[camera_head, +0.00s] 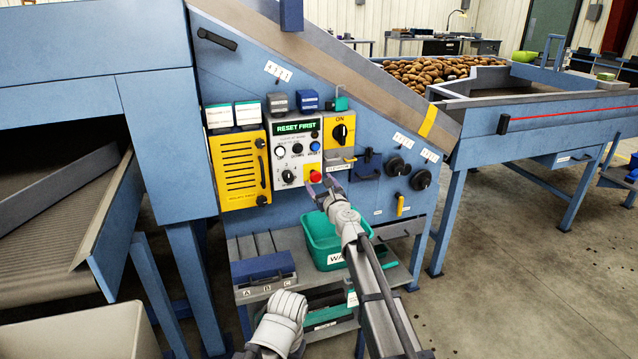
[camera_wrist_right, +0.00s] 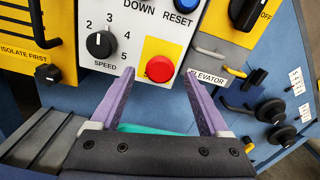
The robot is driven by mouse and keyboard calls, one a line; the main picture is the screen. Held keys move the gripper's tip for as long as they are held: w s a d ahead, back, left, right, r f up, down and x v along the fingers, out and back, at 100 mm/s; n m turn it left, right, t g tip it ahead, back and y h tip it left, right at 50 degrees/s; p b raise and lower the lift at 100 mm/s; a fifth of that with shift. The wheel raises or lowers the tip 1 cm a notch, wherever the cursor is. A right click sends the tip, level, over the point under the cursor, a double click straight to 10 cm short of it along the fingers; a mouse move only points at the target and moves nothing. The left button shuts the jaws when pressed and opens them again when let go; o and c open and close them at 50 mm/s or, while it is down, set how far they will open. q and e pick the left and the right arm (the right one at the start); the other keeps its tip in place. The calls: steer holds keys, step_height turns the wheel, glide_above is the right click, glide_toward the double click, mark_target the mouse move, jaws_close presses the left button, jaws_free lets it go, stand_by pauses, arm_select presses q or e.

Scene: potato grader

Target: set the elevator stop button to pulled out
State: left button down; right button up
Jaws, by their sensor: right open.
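The elevator stop button is a red round button (camera_head: 315,176) on a yellow backing at the lower right of the white control panel (camera_head: 285,150). In the right wrist view the red button (camera_wrist_right: 159,69) sits between and just beyond the purple fingertips, beside an "ELEVATOR" label (camera_wrist_right: 207,78). I cannot tell whether it is pushed in or pulled out. My right gripper (camera_head: 321,188) is open and empty in front of it; the wrist view shows its fingers (camera_wrist_right: 160,80) spread on either side. Whether they touch it is unclear.
The panel display (camera_head: 296,127) reads "RESET FIRST". Close by are a speed knob (camera_wrist_right: 101,43), a blue reset button (camera_wrist_right: 187,5) and a black ON/OFF switch (camera_head: 340,133). A yellow guard box (camera_head: 226,170) stands left. A green bin (camera_head: 318,250) sits below.

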steer(key=v, duration=0.7)
steer(key=s+a+f+n+g+y, duration=0.25)
steer(key=s+f+n+g, duration=0.8)
steer(key=s+n, duration=0.75)
steer(key=s+d+f+n+g+h, duration=0.35)
steer(key=s+d+f+n, duration=0.25)
steer(key=s, duration=0.2)
steer(key=s+d+f+n+g+h, duration=0.2)
steer(key=s+d+f+n+h, duration=0.3)
steer(key=s, duration=0.3)
steer(key=s+a+r+n+p, duration=0.2)
steer(key=s+a+r+p, duration=0.1)
steer(key=r+p, duration=0.7)
steer(key=s+a+r+n+g+p, duration=0.1)
steer(key=s+a+r+n+p, duration=0.2)
steer(key=a+r+p, duration=0.3)
step_height(320, 180, up, 4)
steer(key=p, duration=0.4)
steer(key=shift+g, duration=0.3)
